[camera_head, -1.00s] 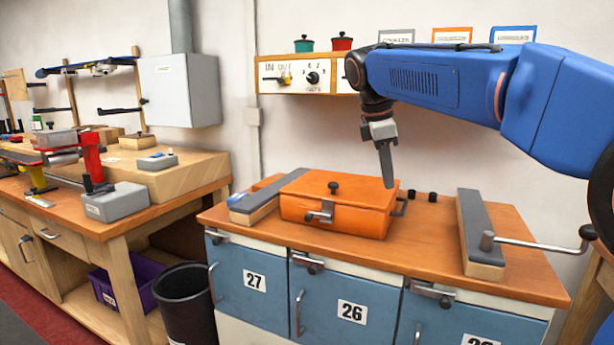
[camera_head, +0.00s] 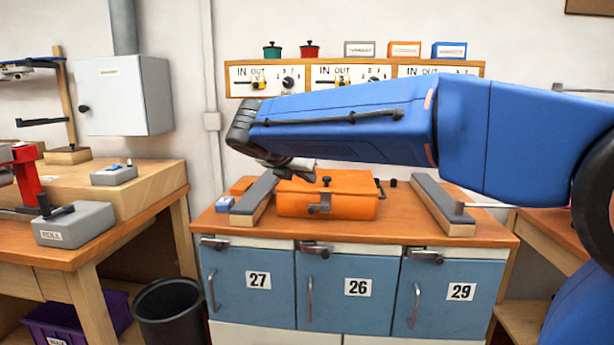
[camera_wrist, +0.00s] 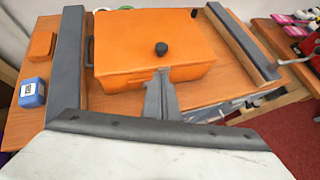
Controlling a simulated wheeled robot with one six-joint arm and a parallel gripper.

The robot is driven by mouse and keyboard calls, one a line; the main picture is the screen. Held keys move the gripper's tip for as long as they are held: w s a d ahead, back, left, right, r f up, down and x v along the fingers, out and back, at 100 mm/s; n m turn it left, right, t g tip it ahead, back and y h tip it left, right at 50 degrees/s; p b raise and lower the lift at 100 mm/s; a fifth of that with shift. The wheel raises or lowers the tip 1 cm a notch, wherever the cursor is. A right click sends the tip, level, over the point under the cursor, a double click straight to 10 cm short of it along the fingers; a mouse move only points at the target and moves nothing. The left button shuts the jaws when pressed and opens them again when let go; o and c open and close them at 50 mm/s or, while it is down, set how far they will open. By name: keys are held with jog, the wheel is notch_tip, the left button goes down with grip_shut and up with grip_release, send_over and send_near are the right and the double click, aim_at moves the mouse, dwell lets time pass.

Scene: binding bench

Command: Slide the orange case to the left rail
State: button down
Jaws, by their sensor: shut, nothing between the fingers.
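The orange case (camera_head: 345,203), with a black knob on its lid and a front latch, sits on the wooden bench top. It stands close beside the left rail (camera_head: 252,200), a grey-topped wooden bar. In the wrist view, the case (camera_wrist: 130,60) has a side handle facing the left rail (camera_wrist: 67,70), with only a narrow gap there. My gripper (camera_head: 312,176) is shut and empty, in front of the lid's left part. In the wrist view, the fingertips (camera_wrist: 161,76) overlap the case's front edge; I cannot tell whether they touch.
A small blue box (camera_head: 225,204) and an orange block (camera_wrist: 41,45) lie left of the left rail. A grey crank lever (camera_head: 462,206) is at the right rail. Cabinets are below.

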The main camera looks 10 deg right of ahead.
send_near(328, 177)
jog(key=w+d, duration=0.1)
jog(key=w+d+f, duration=0.1)
jog(key=w, duration=0.1)
jog(key=w+d, duration=0.1)
jog(key=shift+w+d+f, duration=0.25)
jog(key=shift+d+f, duration=0.1)
jog(key=shift+f, duration=0.05)
jog(key=shift+w+d+f, duration=0.1)
jog(key=shift+w+f, duration=0.05)
jog(key=shift+f, duration=0.75)
jog(key=shift+f, duration=0.15)
jog(key=shift+s+a, duration=1)
jog(key=shift+s, duration=0.3)
jog(key=shift+w+a+r, duration=0.1)
jog(key=shift+r, duration=0.7)
